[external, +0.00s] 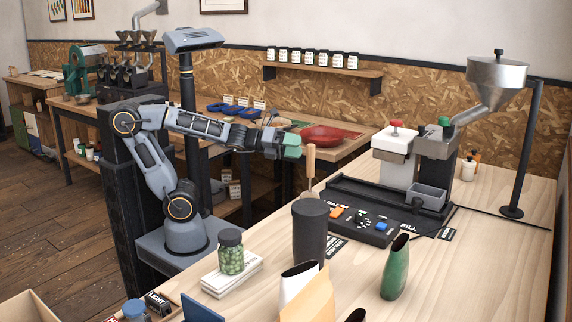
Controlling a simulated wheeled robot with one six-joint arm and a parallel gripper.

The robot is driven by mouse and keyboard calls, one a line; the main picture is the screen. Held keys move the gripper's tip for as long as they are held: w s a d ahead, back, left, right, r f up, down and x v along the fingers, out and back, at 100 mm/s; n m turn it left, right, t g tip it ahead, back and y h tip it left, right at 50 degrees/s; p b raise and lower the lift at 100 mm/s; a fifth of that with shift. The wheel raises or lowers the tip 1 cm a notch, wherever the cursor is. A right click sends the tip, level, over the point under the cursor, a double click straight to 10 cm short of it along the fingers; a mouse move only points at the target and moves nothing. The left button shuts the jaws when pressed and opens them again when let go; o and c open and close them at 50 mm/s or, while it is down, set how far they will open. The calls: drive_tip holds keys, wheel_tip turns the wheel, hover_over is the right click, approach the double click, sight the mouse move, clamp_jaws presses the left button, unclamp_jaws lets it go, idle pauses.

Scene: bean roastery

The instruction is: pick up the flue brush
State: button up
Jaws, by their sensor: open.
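An upright light wooden handle (311,168) rises from or just behind a dark cylindrical canister (310,232) on the pale wooden counter. It looks like the flue brush's handle; its lower part and bristles are hidden. My gripper (293,147) has green fingertips and hangs in the air just left of the top of the handle, at about its height in the picture. It is open and holds nothing that I can see. Whether its fingers touch the handle is not clear from this view.
A jar of green beads (230,252) stands on white boxes left of the canister. A green bag (395,268) and a white open bag (298,282) stand nearby. A black tray with a sealing machine (395,155) lies to the right. A red bowl (325,136) sits behind.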

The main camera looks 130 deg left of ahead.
sight(310, 181)
drive_tip(key=s+d+f+m+t+h+b, duration=0.2)
drive_tip(key=s+d+f+m+h+b, duration=0.15)
drive_tip(key=m, duration=0.85)
drive_tip(key=shift+m+h, duration=0.85)
drive_tip(key=shift+m, duration=0.05)
drive_tip(key=shift+w+r+p, duration=0.15)
drive_tip(key=shift+w+p, duration=0.6)
drive_tip(key=shift+w, duration=5.95)
drive_tip(key=shift+c, duration=0.3)
clamp_jaws()
